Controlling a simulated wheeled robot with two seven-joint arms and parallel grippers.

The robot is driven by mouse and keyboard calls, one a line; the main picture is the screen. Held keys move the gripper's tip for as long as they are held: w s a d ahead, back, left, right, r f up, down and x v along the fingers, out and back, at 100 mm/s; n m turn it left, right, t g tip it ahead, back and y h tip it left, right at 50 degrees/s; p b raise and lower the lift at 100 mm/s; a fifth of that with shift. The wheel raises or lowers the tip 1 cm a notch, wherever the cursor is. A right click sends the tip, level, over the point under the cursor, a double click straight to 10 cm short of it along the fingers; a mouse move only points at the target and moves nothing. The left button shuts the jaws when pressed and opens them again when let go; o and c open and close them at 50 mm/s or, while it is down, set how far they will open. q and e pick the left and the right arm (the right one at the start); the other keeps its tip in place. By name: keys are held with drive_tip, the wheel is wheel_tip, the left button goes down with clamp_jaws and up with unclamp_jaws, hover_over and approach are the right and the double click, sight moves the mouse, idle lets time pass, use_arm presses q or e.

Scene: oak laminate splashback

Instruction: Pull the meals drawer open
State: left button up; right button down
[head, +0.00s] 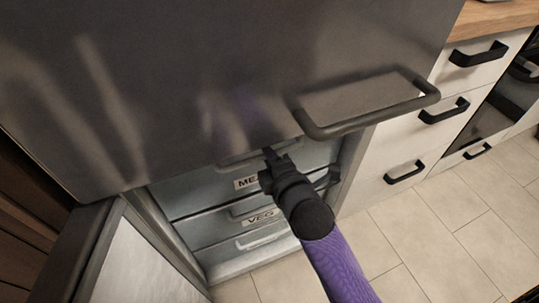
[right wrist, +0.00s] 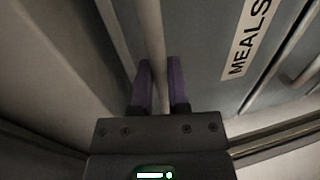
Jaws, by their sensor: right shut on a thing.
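The meals drawer (head: 200,196) is the top visible drawer in the open lower compartment of the steel fridge. Its label is partly covered by my arm in the head view but reads MEALS in the right wrist view (right wrist: 247,40). A pale bar handle (right wrist: 152,28) runs along the drawer front. My right gripper (head: 270,153) is at this handle, and in the right wrist view its purple fingers (right wrist: 162,85) are shut on either side of the bar. My left gripper is not in view.
The upper steel door (head: 200,90) with its thick bar handle (head: 370,118) overhangs the drawers. A VEG drawer (head: 210,224) sits below. The open lower door (head: 140,262) stands at left. White cabinets (head: 385,165) stand at right; the tiled floor (head: 430,235) is clear.

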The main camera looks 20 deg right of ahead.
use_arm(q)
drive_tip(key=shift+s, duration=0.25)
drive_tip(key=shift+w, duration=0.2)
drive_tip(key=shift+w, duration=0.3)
use_arm(e)
drive_tip(key=shift+f, duration=0.1)
drive_tip(key=shift+s, duration=0.1)
